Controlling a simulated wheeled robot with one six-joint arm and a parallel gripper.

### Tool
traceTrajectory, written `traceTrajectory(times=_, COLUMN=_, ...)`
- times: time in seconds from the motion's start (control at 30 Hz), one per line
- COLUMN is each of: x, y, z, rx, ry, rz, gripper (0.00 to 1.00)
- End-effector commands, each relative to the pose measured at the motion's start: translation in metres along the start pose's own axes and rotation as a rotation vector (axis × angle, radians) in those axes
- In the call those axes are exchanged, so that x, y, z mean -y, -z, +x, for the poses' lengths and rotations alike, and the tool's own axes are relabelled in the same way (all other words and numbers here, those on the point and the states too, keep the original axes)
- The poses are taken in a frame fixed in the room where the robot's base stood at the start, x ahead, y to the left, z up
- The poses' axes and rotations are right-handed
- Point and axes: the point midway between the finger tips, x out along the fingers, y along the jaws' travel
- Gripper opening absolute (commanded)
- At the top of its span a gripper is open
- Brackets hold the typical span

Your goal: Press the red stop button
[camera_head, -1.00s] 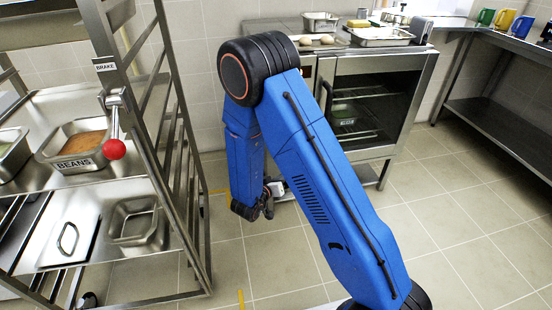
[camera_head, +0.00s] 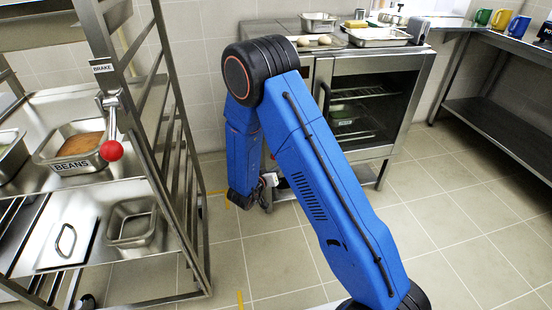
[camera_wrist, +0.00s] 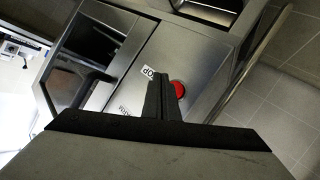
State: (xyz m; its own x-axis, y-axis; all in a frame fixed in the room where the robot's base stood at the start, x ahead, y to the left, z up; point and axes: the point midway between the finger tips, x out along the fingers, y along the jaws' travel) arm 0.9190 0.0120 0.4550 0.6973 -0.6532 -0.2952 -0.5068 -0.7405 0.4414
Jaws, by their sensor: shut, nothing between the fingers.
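The red stop button (camera_wrist: 178,89) is a small round red button on a steel panel (camera_wrist: 184,55) in the wrist view. A white label (camera_wrist: 150,75) sits beside it, with letters that look like the end of "STOP", partly covered by a finger. My gripper (camera_wrist: 162,78) is shut and empty, and its fingertips appear just left of the button. I cannot tell how far the fingertips are from the panel.
In the head view a steel rack (camera_head: 165,130) with a red-knobbed brake lever (camera_head: 112,150) and a BEANS pan (camera_head: 75,148) stands left. A glass-door oven (camera_head: 362,105) stands behind my arm. A steel counter (camera_head: 470,32) runs at right. Tiled floor (camera_head: 450,225) is clear at right.

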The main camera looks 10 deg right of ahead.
Motion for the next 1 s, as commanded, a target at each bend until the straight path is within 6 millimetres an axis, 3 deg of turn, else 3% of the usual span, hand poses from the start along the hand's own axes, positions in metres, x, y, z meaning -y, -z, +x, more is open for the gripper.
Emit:
traceTrajectory(times=0.4, x=0.016, y=0.016, z=0.023, rx=0.000, ry=-0.001, rz=0.000, gripper=0.00)
traceTrajectory(times=1.0, x=0.017, y=0.017, z=0.024, rx=0.000, ry=-0.001, rz=0.000, gripper=0.00)
